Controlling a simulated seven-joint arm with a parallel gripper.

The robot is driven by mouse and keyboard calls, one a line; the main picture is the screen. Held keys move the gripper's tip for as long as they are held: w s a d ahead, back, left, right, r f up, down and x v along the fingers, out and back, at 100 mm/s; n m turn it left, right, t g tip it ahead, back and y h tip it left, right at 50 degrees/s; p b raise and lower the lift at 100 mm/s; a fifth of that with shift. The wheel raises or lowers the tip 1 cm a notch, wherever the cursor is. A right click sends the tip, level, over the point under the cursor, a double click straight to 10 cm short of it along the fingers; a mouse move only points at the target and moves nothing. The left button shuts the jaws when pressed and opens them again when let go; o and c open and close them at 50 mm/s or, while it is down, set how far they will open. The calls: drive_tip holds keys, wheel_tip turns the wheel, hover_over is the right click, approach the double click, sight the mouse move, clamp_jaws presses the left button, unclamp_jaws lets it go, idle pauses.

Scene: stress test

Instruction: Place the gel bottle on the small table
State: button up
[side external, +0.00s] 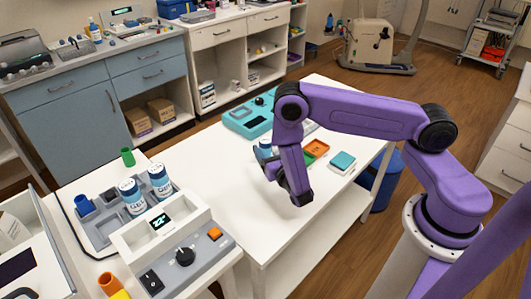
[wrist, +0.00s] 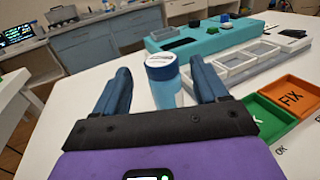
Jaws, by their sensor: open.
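A teal device (side external: 246,120) lies at the table's back, with white trays (wrist: 245,60) near the bottle. Green and orange trays (side external: 317,148) and a teal-topped box (side external: 342,161) lie to the right. The table's front left is clear. A dial console (side external: 184,258) stands at lower left.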

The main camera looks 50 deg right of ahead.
sight(265, 140)
drive_tip(key=shift+x, duration=1.95)
drive_tip(key=shift+d, duration=0.1)
drive_tip(key=c, duration=1.2)
drive_tip(key=shift+r, duration=0.1)
drive_tip(key=shift+r, duration=0.85)
drive_tip(key=s+r, duration=1.1)
drive_tip(key=s, duration=0.3)
drive_tip(key=shift+w+a+f+m+g+h, duration=0.15)
drive_tip(key=shift+w+a+f+m+h, duration=0.15)
drive_tip(key=shift+w, duration=0.35)
drive_tip(key=shift+w+a+f+m+g+h, duration=0.1)
drive_tip(key=shift+w+a+f+m+h, duration=0.2)
drive_tip(key=shift+w, duration=0.35)
drive_tip(key=shift+w+a+f+m+g+h, duration=0.15)
drive_tip(key=shift+w+f+h, duration=0.25)
drive_tip(key=shift+w, duration=0.25)
